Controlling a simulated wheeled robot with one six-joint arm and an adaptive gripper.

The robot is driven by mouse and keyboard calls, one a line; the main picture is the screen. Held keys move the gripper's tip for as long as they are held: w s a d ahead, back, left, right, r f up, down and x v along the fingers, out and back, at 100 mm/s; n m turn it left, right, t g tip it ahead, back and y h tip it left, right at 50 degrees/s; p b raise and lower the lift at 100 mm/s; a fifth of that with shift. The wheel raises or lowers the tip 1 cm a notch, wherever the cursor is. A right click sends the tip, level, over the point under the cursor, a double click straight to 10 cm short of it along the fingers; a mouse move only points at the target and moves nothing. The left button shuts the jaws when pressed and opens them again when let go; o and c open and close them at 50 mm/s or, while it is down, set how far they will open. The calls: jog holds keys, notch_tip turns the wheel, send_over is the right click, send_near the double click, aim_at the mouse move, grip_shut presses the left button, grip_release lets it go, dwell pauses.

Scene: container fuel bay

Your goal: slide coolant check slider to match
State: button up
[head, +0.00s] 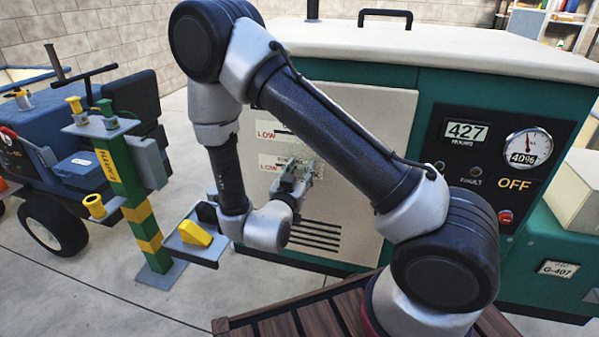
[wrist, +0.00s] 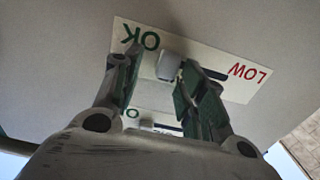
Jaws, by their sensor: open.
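Two white slider strips are on the pale panel of the green generator, an upper one (head: 268,133) and a lower one (head: 270,162), each marked LOW at its left end. In the wrist view one strip (wrist: 234,84) shows upside down, with green OK and red LOW. Its grey slider knob (wrist: 168,66) is nearer OK, and the dark slot runs towards LOW. My gripper (wrist: 158,60) is open, with its fingertips on either side of this knob; contact is unclear. In the head view my gripper (head: 298,178) is at the panel. A second knob (wrist: 147,122) is partly hidden between the fingers.
Vent slots (head: 316,236) lie below the strips.

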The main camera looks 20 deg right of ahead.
jog(key=v, duration=1.2)
